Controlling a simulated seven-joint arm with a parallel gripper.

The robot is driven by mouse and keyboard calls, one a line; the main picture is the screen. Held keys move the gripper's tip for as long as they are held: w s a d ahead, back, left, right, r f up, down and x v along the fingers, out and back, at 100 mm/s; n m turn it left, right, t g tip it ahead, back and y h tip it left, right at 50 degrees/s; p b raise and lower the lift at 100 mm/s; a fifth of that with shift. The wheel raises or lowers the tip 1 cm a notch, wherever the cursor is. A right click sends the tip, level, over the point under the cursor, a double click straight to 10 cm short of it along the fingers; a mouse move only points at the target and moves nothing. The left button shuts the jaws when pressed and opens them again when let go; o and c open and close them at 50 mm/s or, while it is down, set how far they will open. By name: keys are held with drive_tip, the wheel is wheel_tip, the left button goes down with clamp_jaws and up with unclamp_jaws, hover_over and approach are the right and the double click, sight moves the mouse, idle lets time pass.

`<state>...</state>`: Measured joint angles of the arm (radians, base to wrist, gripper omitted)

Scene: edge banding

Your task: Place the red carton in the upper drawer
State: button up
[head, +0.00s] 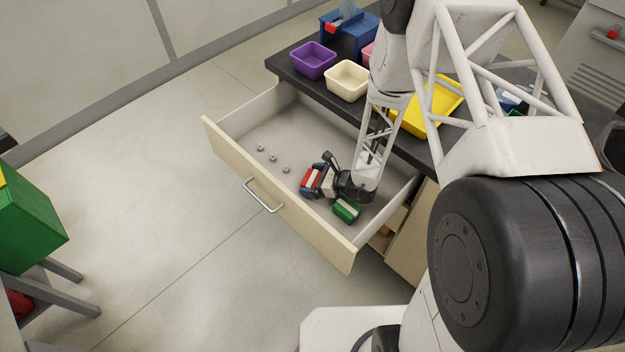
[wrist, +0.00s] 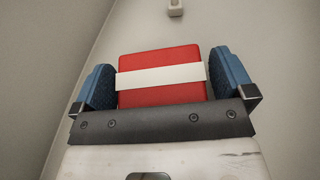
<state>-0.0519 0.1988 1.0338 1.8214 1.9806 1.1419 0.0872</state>
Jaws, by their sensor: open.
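The red carton (head: 307,181) with a white band is inside the open upper drawer (head: 240,125), toward its front and right of the middle. In the wrist view the red carton (wrist: 160,62) sits between the two blue fingers of my gripper (wrist: 162,85). My gripper (head: 319,182) reaches down into the drawer and is open around the carton. The left finger is close beside the carton with a thin gap, and the right finger is very near its side. Whether the carton's underside rests on the drawer floor is hidden.
A green carton (head: 346,210) lies in the drawer just right of my gripper. Several small grey pieces (head: 273,158) lie to its left. Purple (head: 313,60) and cream (head: 347,80) bins and a yellow tray (head: 450,95) stand on the dark worktop. The drawer's left part is mostly clear.

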sight(317, 179)
drive_tip(key=shift+v, duration=1.25)
drive_tip(key=v, duration=0.2)
drive_tip(key=shift+s+d+r, duration=0.15)
drive_tip(key=shift+d+r, duration=0.1)
drive_tip(key=shift+d, duration=0.05)
wheel_tip(317, 179, up, 7)
drive_tip(key=shift+f, duration=0.15)
drive_tip(key=shift+a, duration=0.15)
